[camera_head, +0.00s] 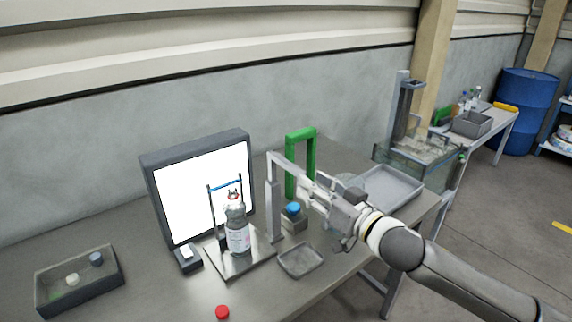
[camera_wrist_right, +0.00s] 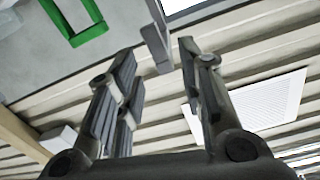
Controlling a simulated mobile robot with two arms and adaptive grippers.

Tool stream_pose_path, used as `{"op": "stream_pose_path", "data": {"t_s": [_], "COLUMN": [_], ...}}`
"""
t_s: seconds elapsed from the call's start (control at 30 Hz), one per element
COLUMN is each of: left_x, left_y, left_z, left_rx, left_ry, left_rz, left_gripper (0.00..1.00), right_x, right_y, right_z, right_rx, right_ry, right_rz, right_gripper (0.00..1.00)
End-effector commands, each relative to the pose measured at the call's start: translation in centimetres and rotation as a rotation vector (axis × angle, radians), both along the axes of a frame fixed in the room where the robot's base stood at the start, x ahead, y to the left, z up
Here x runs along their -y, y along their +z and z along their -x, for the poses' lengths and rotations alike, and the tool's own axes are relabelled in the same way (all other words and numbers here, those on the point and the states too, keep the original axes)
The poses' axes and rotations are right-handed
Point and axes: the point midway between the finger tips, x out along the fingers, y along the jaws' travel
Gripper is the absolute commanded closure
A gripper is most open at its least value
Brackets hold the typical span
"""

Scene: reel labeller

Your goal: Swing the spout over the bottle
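A clear bottle (camera_head: 238,238) with a white and pink label stands upright on a metal plate (camera_head: 232,264), in front of a bright white panel. To its right is a grey post (camera_head: 272,212), with a thin grey spout arm (camera_head: 288,168) reaching right from its top, away from the bottle. My right gripper (camera_head: 314,191) is at the outer end of this arm. In the right wrist view its fingers (camera_wrist_right: 158,56) are apart, and a grey bar (camera_wrist_right: 156,44) shows between their tips; contact cannot be told. My left gripper is not in view.
A green frame (camera_head: 301,137) stands behind the spout arm. A blue-topped block (camera_head: 293,215) and a small tray (camera_head: 301,262) lie below my right gripper. A red cap (camera_head: 222,312) is at the front. A dark-walled box (camera_head: 78,291) stands at left.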

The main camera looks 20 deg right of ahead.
Motion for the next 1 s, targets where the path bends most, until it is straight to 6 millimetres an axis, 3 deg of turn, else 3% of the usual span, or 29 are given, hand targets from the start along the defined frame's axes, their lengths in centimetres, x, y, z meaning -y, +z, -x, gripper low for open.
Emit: {"op": "stream_pose_path", "data": {"t_s": [0.27, 0.7, 1.0], "left_x": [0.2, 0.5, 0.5], "left_y": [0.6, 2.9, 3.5], "left_z": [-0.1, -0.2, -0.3], "left_rx": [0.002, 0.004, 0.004], "left_ry": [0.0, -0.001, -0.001], "left_rz": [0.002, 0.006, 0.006], "left_gripper": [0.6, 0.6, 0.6], "right_x": [-0.4, -2.8, -3.6], "right_y": [1.3, 1.4, 1.1], "right_z": [-1.3, -7.6, -10.0], "right_rx": [0.017, 0.016, 0.016], "right_ry": [0.018, 0.017, 0.017], "right_rz": [-0.018, -0.016, -0.013], "right_gripper": [0.65, 0.65, 0.65]}}
